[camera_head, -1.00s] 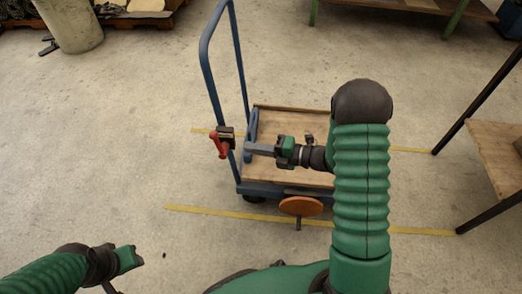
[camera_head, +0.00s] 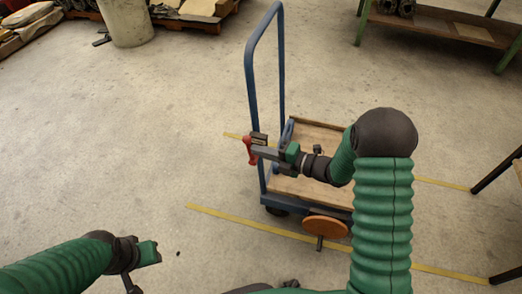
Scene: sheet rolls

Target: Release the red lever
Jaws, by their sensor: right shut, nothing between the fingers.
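The red lever (camera_head: 249,151) sits on a dark bracket at the near post of the blue handle (camera_head: 251,82) of a cart. My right gripper (camera_head: 259,150) is shut with nothing between its fingers. Its grey fingers reach left across the post, and their tips appear against or just beside the lever; I cannot tell whether they touch. The fingers hide part of the bracket. My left gripper (camera_head: 154,254) is low at the left, away from the cart, over bare floor. Its fingers are too unclear to tell open from shut.
The cart has a wooden deck (camera_head: 298,188) and an orange disc (camera_head: 325,227) at its near side. Yellow floor lines (camera_head: 245,220) run by it. A bin (camera_head: 126,22) and a green-legged bench (camera_head: 440,22) stand behind. Floor left of the cart is clear.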

